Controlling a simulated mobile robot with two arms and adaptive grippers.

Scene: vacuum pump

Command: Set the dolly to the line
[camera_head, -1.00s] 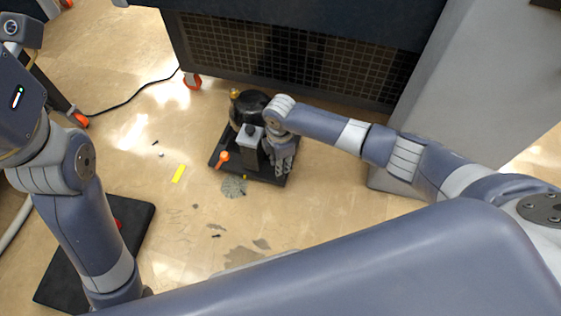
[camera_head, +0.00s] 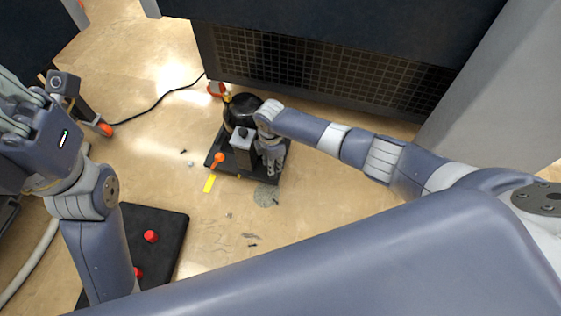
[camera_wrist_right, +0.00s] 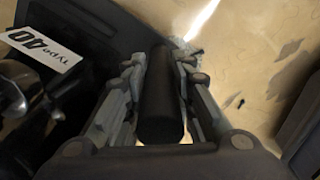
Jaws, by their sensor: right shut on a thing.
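The dolly (camera_head: 252,176) is a low black platform on the floor, carrying a vacuum pump with a black round body (camera_head: 242,108) and a grey box (camera_head: 241,148). My right gripper (camera_head: 272,160) is at the dolly's right side. In the right wrist view, my right gripper (camera_wrist_right: 160,95) is shut on a dark round bar (camera_wrist_right: 161,105). My left gripper (camera_head: 12,108) is raised at the left edge, away from the dolly; its fingertips are partly cut off.
A dark cabinet with a grille (camera_head: 320,65) stands behind the dolly, its orange-red caster (camera_head: 216,89) close to the pump. A black cable (camera_head: 150,108) lies left. A black mat-like slab (camera_head: 165,225) with red knobs lies front left. The floor in front has stains and small bits.

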